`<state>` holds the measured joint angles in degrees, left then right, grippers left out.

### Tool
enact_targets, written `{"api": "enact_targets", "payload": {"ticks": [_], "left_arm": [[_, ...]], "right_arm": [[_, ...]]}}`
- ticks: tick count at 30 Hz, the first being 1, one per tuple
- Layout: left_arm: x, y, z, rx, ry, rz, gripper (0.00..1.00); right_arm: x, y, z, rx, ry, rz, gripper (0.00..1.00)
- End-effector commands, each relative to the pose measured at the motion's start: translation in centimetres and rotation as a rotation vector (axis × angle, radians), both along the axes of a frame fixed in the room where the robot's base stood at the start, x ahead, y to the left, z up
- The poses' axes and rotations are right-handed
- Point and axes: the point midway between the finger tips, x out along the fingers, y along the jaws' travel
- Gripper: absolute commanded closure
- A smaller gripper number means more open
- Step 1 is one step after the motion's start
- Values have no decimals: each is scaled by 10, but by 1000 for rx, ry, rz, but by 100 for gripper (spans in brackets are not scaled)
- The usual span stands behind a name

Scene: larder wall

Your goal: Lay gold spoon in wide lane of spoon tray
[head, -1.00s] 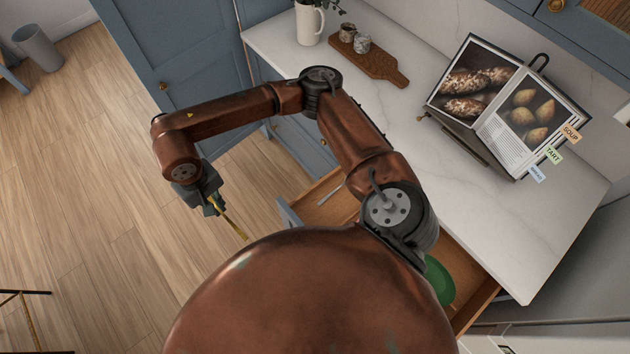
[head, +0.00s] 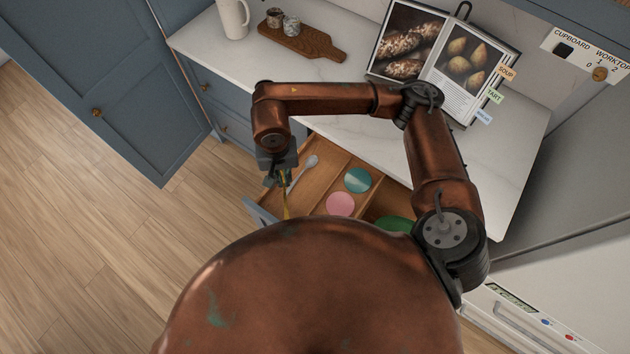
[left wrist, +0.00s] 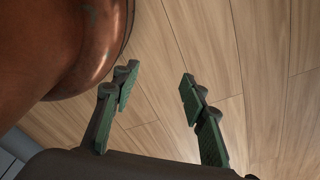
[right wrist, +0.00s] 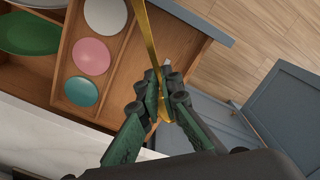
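My right gripper (head: 281,178) is shut on the gold spoon (head: 286,206), which hangs downward near the left end of the open drawer (head: 262,212). In the right wrist view the spoon's gold shaft (right wrist: 150,38) runs up from between the fingers (right wrist: 164,88), over the drawer. A silver spoon (head: 303,172) lies in the drawer's left compartment, close to the gripper.
Beyond a wooden divider (right wrist: 75,22) lie teal (head: 357,180), pink (head: 340,204) and white (right wrist: 106,14) discs. A green dish (head: 395,223) is farther right. The worktop (head: 365,135) overhangs the drawer's back, bearing a cookbook (head: 440,60) and board (head: 300,40).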

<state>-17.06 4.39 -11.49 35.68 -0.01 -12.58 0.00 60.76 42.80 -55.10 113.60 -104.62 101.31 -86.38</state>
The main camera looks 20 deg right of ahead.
Motion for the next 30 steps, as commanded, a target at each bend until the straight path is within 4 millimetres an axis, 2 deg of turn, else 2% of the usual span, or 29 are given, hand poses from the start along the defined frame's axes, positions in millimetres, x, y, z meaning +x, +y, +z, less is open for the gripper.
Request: {"api": "enact_targets", "payload": {"ticks": [1, 6, 9, 14, 17, 20, 28, 30], "left_arm": [[-5, 0, -6, 1, 7, 1, 60], [-14, 1, -15, 1, 20, 2, 60], [-16, 2, -19, 3, 22, 3, 60], [-15, 3, -21, 4, 21, 2, 60], [-11, 3, -20, 3, 17, 2, 60], [-7, 3, -17, 3, 10, 0, 60], [-2, 4, -10, 5, 3, -1, 60], [-2, 4, -10, 5, 3, -1, 60]], "right_arm": [[-11, -7, -13, 1, 7, -93, 100], [-38, -27, -39, -1, 7, -421, 100], [-50, -35, -48, 1, 4, -573, 100], [-60, -43, -56, 0, 0, -715, 100], [-55, -50, -60, 0, -1, -748, 100], [-42, -62, -68, -3, 0, -754, 100], [9, -101, -96, -2, 1, -751, 100], [17, -108, -110, -1, 4, -748, 100]]}}
